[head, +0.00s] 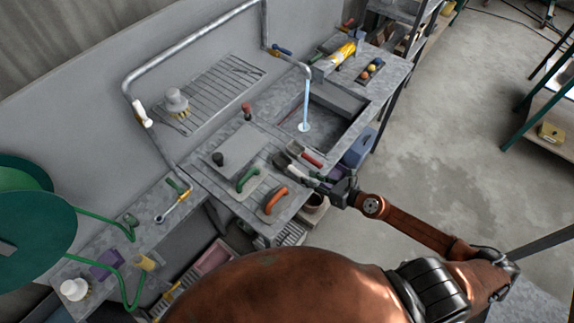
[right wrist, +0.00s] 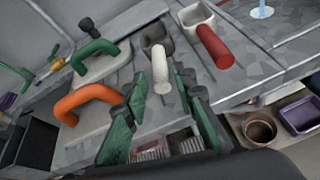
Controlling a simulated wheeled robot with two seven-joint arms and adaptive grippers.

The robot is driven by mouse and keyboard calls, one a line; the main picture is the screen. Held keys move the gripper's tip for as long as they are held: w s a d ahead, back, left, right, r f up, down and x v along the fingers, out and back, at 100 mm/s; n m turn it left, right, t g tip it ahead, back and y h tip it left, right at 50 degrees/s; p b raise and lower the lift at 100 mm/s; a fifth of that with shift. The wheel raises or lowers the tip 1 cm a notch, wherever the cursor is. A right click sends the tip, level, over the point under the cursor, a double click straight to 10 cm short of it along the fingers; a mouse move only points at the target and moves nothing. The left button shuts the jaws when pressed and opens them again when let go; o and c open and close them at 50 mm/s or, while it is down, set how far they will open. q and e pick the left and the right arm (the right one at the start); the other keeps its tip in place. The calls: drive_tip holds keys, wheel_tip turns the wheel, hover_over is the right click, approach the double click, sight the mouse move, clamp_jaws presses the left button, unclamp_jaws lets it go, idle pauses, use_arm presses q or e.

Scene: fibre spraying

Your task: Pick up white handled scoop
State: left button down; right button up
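The white handled scoop (right wrist: 161,72) lies on the grey worktop with its dark scoop end pointing away from my right gripper. In the head view its white handle (head: 299,176) shows just left of the gripper. My right gripper (right wrist: 160,90) is open, its green-padded fingers on either side of the handle's near end. Whether a finger touches the handle I cannot tell. In the head view my right gripper (head: 318,184) is at the front edge of the worktop. My left gripper is not in view.
A red-handled scoop (right wrist: 214,46) lies close to the right of the white one. Green-handled (head: 248,178) and orange-handled (head: 273,201) trowels lie to the left. A sink (head: 325,125) with running water is behind. A brown pot (right wrist: 260,130) stands below the edge.

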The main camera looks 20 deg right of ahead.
sight(296, 172)
drive_tip(key=p+x, duration=0.1)
drive_tip(key=x, duration=0.6)
drive_tip(key=shift+w+a+f, duration=0.2)
drive_tip(key=shift+w, duration=0.1)
drive_tip(key=shift+c, duration=0.5)
clamp_jaws()
